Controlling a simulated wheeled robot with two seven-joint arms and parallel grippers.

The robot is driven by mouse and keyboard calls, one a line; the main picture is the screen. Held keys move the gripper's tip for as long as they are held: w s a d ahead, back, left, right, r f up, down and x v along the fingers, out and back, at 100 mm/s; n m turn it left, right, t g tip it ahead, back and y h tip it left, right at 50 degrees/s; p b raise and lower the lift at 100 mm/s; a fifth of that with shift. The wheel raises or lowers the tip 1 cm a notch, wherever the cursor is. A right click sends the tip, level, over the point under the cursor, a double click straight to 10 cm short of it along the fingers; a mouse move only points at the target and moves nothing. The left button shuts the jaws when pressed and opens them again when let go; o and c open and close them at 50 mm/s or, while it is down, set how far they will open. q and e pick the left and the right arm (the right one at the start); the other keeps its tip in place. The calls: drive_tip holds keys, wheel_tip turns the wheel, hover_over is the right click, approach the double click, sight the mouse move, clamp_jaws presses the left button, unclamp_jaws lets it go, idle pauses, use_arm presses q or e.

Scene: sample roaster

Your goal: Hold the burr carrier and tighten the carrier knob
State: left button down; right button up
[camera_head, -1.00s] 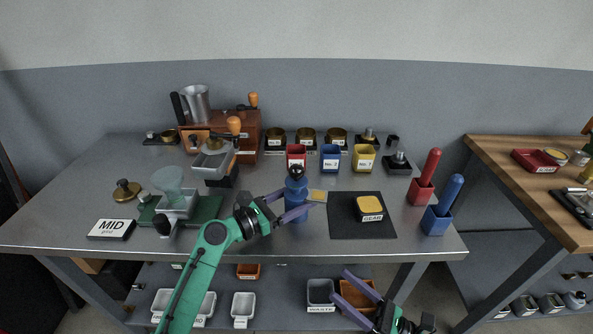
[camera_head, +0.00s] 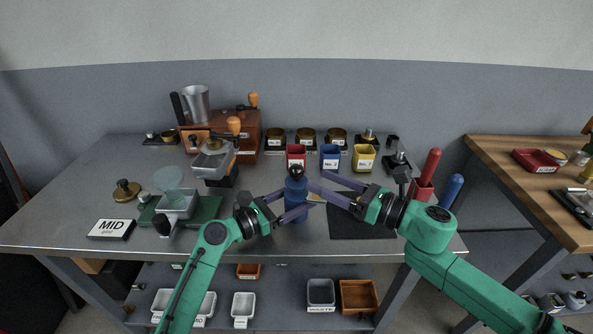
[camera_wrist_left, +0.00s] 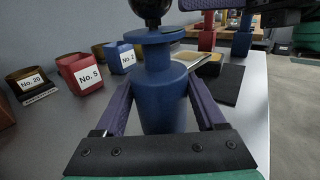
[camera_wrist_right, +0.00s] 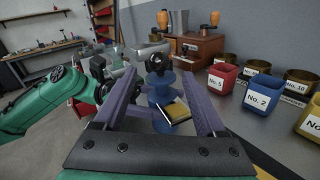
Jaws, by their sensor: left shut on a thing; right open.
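The blue burr carrier (camera_head: 296,207) stands upright on the metal bench, with the round black carrier knob (camera_head: 296,171) on top. My left gripper (camera_head: 294,204) is shut on the carrier's body from the left. The left wrist view shows the carrier (camera_wrist_left: 164,95) between both fingers and the knob (camera_wrist_left: 152,10) above, cut by the top edge. My right gripper (camera_head: 315,180) is open, with its fingertips just right of the knob, near its height. In the right wrist view the knob (camera_wrist_right: 157,63) shows between the open fingers, apart from them.
Behind the carrier stand red (camera_head: 296,153), blue (camera_head: 330,160) and yellow (camera_head: 364,158) cups. A dark mat (camera_head: 345,228) lies to the right, partly under my right arm. A hand grinder on a green base (camera_head: 208,208) and a MID sign (camera_head: 111,229) are at the left.

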sight(293, 176)
drive_tip(key=x, duration=0.7)
drive_tip(key=shift+w+a, duration=0.2)
drive_tip(key=shift+a, duration=0.15)
clamp_jaws()
drive_tip(key=shift+f+m+t+h, duration=0.1)
drive_tip(key=shift+m+t+h, duration=0.3)
drive_tip(key=shift+t, duration=0.1)
drive_tip(key=shift+m+t+h, duration=0.9)
drive_tip(key=shift+t+h, duration=0.1)
drive_tip(key=shift+t, duration=0.1)
drive_tip(key=m+t+h, duration=0.2)
drive_tip(key=h, duration=0.1)
drive_tip(key=m+t+h, duration=0.2)
drive_tip(key=m+h, duration=0.1)
drive_tip(key=h, duration=0.1)
drive_tip(key=shift+s+a, duration=0.1)
drive_tip(key=m+h, duration=0.3)
drive_tip(key=h, duration=0.2)
drive_tip(key=shift+m+t+h, duration=0.3)
drive_tip(key=shift+m+t, duration=0.1)
drive_tip(key=shift+d+m+g+h, duration=0.1)
drive_tip(key=shift+m+g+h, duration=0.15)
drive_tip(key=shift+m+h, duration=0.9)
drive_tip(key=shift+d+m+g+h, duration=0.1)
drive_tip(key=shift+m+g+h, duration=0.15)
drive_tip(key=shift+m+h, duration=0.9)
drive_tip(key=shift+n+h, duration=0.4)
drive_tip(key=shift+h, duration=0.2)
